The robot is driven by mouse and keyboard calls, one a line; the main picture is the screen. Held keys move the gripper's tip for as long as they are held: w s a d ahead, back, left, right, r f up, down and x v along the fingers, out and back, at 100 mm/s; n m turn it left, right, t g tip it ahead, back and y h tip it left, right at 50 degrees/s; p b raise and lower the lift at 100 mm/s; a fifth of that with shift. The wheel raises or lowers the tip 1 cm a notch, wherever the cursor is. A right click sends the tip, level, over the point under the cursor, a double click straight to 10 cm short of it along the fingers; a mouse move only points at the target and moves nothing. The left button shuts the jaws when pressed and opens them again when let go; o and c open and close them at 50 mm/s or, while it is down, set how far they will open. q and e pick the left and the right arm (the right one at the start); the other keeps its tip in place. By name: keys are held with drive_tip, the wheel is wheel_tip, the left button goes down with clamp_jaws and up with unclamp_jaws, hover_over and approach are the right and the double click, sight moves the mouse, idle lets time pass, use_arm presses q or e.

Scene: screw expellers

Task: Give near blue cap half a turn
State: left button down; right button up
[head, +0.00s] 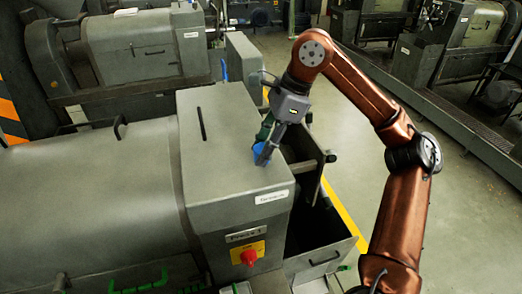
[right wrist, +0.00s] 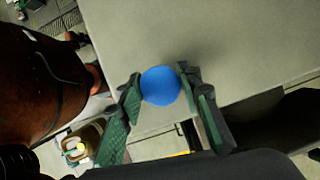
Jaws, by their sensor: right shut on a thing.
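The near blue cap (head: 259,150) sits on top of the grey machine housing (head: 222,185), close to its right edge. In the right wrist view the cap (right wrist: 160,86) is round and lies between the two finger pads. My right gripper (head: 265,148) points down at the cap and is shut on it. In the right wrist view the green-padded fingers (right wrist: 158,92) stand on both sides of the cap. The fingers hide part of the cap in the head view. My left gripper is not in view.
A red knob (head: 248,258) on a yellow plate is on the housing's front. An open grey bin (head: 322,258) stands right of the housing. Another machine (head: 130,48) stands behind. Open floor (head: 465,190) lies to the right.

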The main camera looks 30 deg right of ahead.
drive_tip(key=m+t, duration=0.1)
drive_tip(key=m, duration=0.2)
drive_tip(key=shift+m+h, duration=0.4)
drive_tip(key=m+t+h+p, duration=0.1)
drive_tip(key=m, duration=0.2)
drive_tip(key=m+h, duration=0.1)
drive_tip(key=m, duration=0.3)
drive_tip(key=shift+t+p, duration=0.35)
drive_tip(key=shift+t, duration=0.05)
drive_tip(key=m+h, duration=0.2)
drive_tip(key=m, duration=0.2)
drive_tip(key=shift+m+p, duration=0.3)
drive_tip(key=shift+p, duration=0.05)
drive_tip(key=m+h+p, duration=0.1)
drive_tip(key=m, duration=0.1)
drive_tip(key=shift+m, duration=0.4)
drive_tip(key=m+g+h+p, duration=0.1)
drive_tip(key=m+p, duration=0.2)
drive_tip(key=shift+r+m, duration=0.1)
drive_tip(key=shift+m, duration=0.2)
drive_tip(key=shift+f+m+g+h+p, duration=0.2)
drive_tip(key=shift+m+g+h+p, duration=0.35)
drive_tip(key=shift+m+p, duration=0.85)
drive_tip(key=shift+m+b, duration=0.4)
drive_tip(key=shift+m, duration=0.1)
